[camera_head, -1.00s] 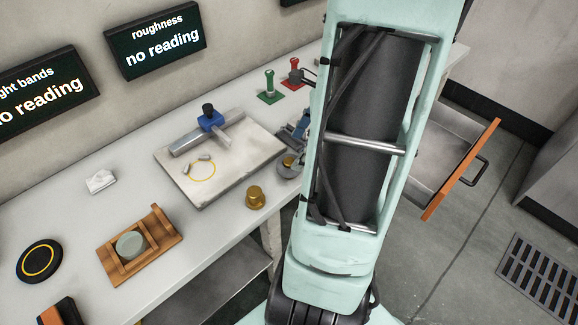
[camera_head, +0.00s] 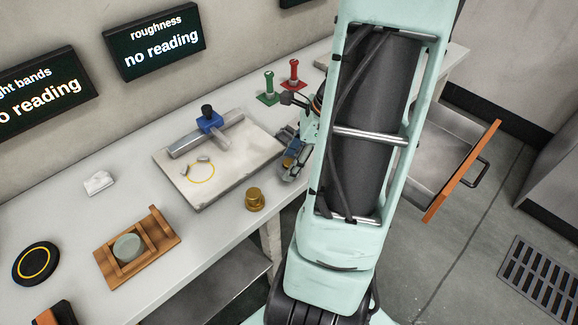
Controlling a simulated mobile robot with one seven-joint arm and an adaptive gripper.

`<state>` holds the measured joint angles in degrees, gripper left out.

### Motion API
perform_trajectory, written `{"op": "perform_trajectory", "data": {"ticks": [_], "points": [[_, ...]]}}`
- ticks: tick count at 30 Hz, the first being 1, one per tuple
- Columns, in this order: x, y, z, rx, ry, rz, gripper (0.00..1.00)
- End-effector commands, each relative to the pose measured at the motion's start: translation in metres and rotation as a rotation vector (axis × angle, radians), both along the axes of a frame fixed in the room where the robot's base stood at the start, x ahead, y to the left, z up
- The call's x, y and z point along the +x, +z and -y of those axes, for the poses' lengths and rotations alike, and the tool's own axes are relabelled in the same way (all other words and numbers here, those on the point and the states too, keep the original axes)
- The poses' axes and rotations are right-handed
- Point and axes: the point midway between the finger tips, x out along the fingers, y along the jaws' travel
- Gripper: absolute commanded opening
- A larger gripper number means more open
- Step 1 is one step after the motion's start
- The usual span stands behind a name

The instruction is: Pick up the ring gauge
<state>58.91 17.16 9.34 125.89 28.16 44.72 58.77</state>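My gripper (camera_head: 294,160) is at the right end of the bench, just right of the pale stone plate (camera_head: 225,166), and my own arm covers part of it. Its finger gap is too small and hidden to read. A small brass-coloured patch shows between its dark and grey parts; I cannot tell whether this is a held thing. I cannot identify the ring gauge with certainty. The round grey piece with a brass centre, seen earlier at this spot, is not clearly visible now.
A brass knob-like piece (camera_head: 255,199) stands near the front edge. Green (camera_head: 268,88) and red (camera_head: 293,75) handled pieces stand behind my gripper. A wooden holder (camera_head: 163,256) bears a grey-green disc (camera_head: 128,247). An open drawer (camera_head: 440,152) juts out at right.

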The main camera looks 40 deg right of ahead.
Motion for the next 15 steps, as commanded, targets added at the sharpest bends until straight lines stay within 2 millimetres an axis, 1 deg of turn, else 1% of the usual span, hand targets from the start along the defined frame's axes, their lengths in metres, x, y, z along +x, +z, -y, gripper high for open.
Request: {"op": "perform_trajectory", "data": {"ticks": [1,5,11,15], "points": [[0.0,0.0001,0.0,0.0,0.0,0.0,0.31],[0.0001,0.0004,0.0,0.0,0.0,0.0,0.17],[0.0001,0.0007,0.0,0.0,0.0,0.0,0.16],[0.0002,0.0045,-0.0001,0.0,0.001,0.0,0.16]]}}
